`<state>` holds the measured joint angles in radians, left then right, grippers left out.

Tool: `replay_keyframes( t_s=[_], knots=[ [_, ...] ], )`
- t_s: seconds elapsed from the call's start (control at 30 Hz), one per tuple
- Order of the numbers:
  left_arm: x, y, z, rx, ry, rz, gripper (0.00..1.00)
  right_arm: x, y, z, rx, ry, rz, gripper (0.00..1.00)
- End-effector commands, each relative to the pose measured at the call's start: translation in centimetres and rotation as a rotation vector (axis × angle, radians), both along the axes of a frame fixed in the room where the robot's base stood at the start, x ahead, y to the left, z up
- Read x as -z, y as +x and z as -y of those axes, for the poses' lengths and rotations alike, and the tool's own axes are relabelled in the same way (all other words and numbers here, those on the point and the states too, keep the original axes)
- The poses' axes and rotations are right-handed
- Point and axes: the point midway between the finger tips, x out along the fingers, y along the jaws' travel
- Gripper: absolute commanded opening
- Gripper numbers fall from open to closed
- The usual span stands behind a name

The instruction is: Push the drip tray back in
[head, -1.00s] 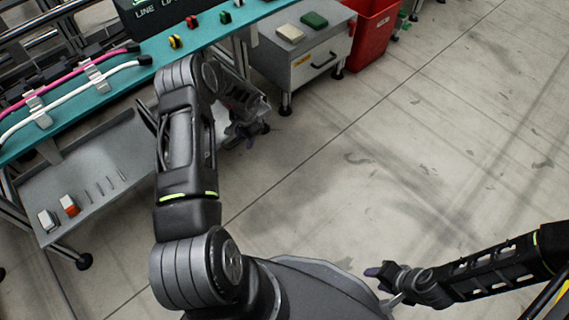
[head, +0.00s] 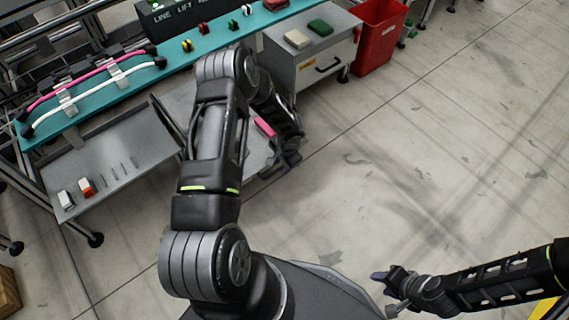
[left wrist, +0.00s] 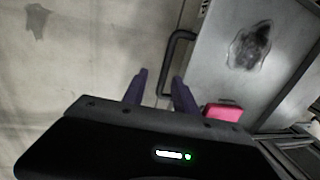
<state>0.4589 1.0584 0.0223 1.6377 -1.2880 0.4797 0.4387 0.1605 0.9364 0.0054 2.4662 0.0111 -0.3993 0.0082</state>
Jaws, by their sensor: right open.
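The drip tray is a grey metal tray (left wrist: 215,75) with a dark stain at the right of the left wrist view. It has a black U-shaped handle (left wrist: 172,60) on its left edge. In the head view part of the tray (head: 257,155) shows beside my left forearm; the rest is hidden. My left gripper (head: 280,167) is at the tray's outer edge. In the left wrist view its purple fingers (left wrist: 160,76) are apart, close to the handle; I cannot tell whether they touch it. My right gripper (head: 384,292) is open and empty above the floor.
A pink block (left wrist: 223,112) lies at the tray. The teal bench (head: 115,90) carries cables and small parts. A grey shelf (head: 110,180) sits below it. A grey cabinet (head: 310,70) and a red bin (head: 378,40) stand behind. Floor to the right is clear.

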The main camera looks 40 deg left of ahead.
Motion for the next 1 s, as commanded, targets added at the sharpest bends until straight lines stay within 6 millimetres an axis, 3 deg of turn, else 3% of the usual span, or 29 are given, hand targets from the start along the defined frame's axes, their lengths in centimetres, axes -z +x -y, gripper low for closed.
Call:
replay_keyframes(
  t_s=[0.03,0.23,0.57,0.87,1.0],
  knots=[
    [-1.5,-0.1,0.1,0.001,0.003,-0.002,0.34,-0.6,0.0,-0.1,-0.002,0.001,0.001,0.41],
    [-5.0,-0.4,0.6,-0.002,0.003,-0.002,0.34,-1.5,0.0,0.0,-0.001,0.0,0.0,0.41],
    [-4.9,-2.5,1.5,0.031,0.002,-0.069,0.34,-0.6,0.0,0.0,-0.001,0.0,0.0,0.41],
    [-4.8,-2.5,1.5,0.033,0.001,-0.068,0.34,-0.5,0.0,0.0,-0.001,0.0,0.0,0.41],
    [-4.0,-1.3,1.7,0.047,0.013,-0.047,0.34,1.4,0.0,0.0,-0.001,0.0,0.001,0.41]
  ],
)
